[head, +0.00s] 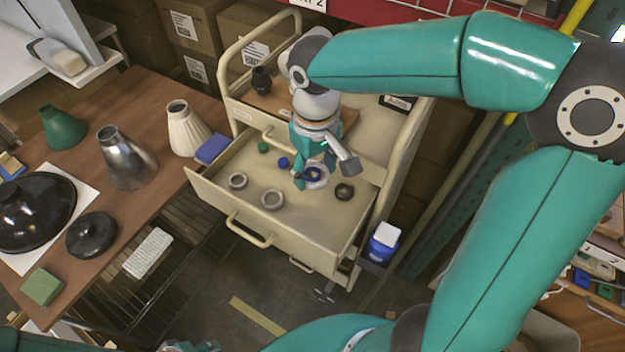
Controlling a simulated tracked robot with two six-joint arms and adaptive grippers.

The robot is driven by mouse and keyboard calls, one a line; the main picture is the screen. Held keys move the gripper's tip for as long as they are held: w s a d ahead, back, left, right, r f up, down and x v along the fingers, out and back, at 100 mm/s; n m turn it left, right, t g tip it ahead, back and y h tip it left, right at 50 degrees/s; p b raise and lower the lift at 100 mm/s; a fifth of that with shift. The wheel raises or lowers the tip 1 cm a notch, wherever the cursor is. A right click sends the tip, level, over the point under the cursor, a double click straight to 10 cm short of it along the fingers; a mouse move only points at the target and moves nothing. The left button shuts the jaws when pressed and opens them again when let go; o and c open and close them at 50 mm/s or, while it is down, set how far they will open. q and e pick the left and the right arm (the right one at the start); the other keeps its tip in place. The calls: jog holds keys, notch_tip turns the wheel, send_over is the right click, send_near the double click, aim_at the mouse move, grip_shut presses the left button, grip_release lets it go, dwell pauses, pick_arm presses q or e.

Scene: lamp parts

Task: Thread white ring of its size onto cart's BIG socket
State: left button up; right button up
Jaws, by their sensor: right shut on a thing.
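My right gripper (314,171) reaches down into the cart's open drawer (222,201), shut on a small pale ring with dark blue in it (313,176). The gripper partly hides this ring, and I cannot tell whether it touches the drawer floor. Two greyish-white rings, one at the left (238,181) and one nearer the front (272,200), lie in the drawer. A dark ring (344,191) lies to the right. A black socket (261,79) stands on the wooden board on the cart top; my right arm hides part of the board. My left gripper (190,346) shows only partly at the bottom edge.
The brown table (150,100) at left holds lamp shades, a black dome and a blue box (212,148) near the drawer corner. A blue-and-white container (384,241) hangs at the cart's right side.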

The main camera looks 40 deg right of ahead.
jog(key=w+d+r+n+p, duration=0.2)
jog(key=w+d+r+p, duration=0.1)
jog(key=w+d+r, duration=0.55)
jog(key=shift+m, duration=0.8)
jog(key=w+d+p, duration=0.1)
jog(key=w+d, duration=0.1)
jog(key=w+d+f+p, duration=0.1)
jog(key=w+d, duration=0.1)
jog(key=d, duration=0.1)
jog(key=shift+w+d, duration=0.1)
jog(key=shift+w, duration=0.15)
jog(key=shift+f+b, duration=1.2)
jog(key=shift+f, duration=0.1)
jog(key=shift+f, duration=0.15)
